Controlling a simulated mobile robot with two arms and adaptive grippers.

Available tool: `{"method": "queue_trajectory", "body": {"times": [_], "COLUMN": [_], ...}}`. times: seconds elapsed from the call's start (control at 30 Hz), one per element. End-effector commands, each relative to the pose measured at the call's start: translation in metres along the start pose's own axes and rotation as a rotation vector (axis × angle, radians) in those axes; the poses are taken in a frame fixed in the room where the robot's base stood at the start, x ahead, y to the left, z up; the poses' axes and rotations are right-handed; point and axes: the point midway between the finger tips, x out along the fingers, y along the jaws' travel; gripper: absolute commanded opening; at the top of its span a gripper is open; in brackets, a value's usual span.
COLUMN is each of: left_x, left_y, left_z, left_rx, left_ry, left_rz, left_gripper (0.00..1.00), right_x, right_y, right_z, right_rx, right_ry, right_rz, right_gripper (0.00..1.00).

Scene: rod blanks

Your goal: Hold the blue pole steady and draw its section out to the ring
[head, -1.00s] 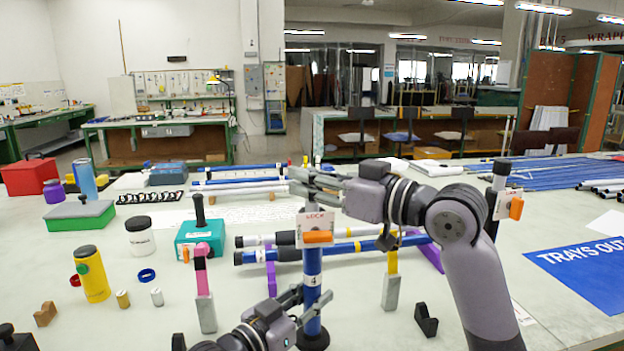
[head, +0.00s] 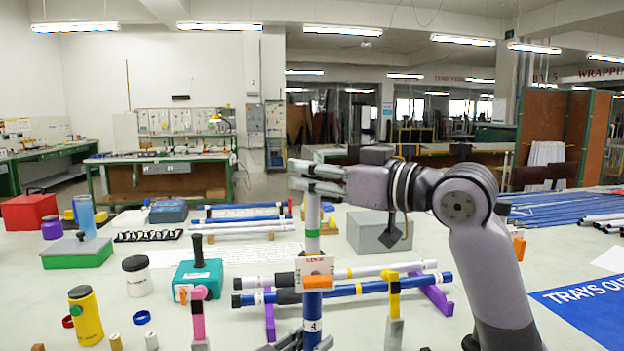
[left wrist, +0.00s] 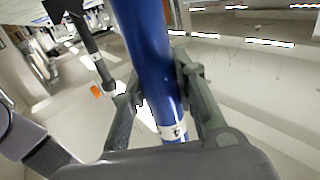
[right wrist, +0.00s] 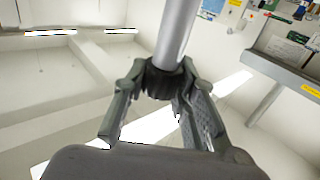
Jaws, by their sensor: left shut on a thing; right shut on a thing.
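The blue pole (head: 312,306) stands upright, with a white collar plate (head: 315,265) and a sideways orange lever (head: 316,282) at its top. Its pale grey section (head: 312,212) rises well out of the collar. A green ring (head: 312,233) shows on the section, above the collar. My right gripper (head: 312,178) is shut on the section's top end; the right wrist view shows the fingers on a dark part of the grey section (right wrist: 178,35). My left gripper (head: 305,342) is shut on the blue pole low down, also seen in the left wrist view (left wrist: 160,95). The pole's foot is out of view.
Behind the pole, blue and white rods lie on purple supports (head: 437,297). A grey box (head: 375,233) stands beyond. A teal box (head: 196,280), a yellow bottle (head: 86,318) and a white jar (head: 137,277) stand left. A blue sign (head: 590,310) lies right.

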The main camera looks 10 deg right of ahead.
Motion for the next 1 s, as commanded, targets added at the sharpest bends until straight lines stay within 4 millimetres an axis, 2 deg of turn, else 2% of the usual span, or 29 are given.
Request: {"method": "queue_trajectory", "body": {"times": [0.33,0.67,0.83,1.0], "left_x": [0.0,0.0,0.0,0.0], "left_y": [0.0,0.0,0.0,0.0], "left_z": [0.0,0.0,0.0,0.0], "left_rx": [0.0,0.0,0.0,0.0], "left_ry": [-0.001,-0.001,-0.001,-0.001], "left_rz": [0.0,0.0,0.0,0.0], "left_gripper": [0.0,0.0,0.0,0.0], "right_x": [0.0,-0.002,-0.022,-0.059], "right_y": [0.0,0.0,0.001,0.001], "right_z": [0.0,0.0,0.0,0.0], "right_rx": [-0.001,-0.001,-0.003,-0.004], "right_ry": [0.002,0.001,0.002,0.001], "right_rz": [-0.001,0.0,0.002,0.005], "right_gripper": [0.47,0.47,0.47,0.47]}}
